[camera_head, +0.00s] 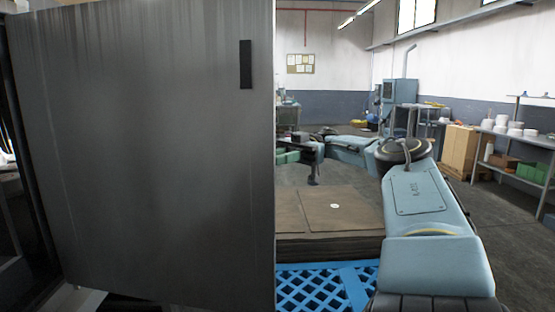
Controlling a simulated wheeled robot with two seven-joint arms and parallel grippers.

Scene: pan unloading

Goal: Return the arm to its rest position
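My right arm comes in from the lower right, bends at a dark round joint and reaches back toward the middle. My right gripper (313,180) is at its far end, dark and pointing down, just above or beyond the brown stack and near the right edge of the grey panel. It is too small and partly hidden to tell whether its fingers are open or shut. I see no object clearly held in it. My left gripper is not in view; the large grey metal panel (150,150) fills the left half. No pan is visible.
The panel has a black handle (246,64). A flat brown stack (335,225) lies on a blue lattice pallet (315,290) below my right arm. A shelf with white items (508,128) and brown boxes (459,150) stand at the right. Open floor lies between.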

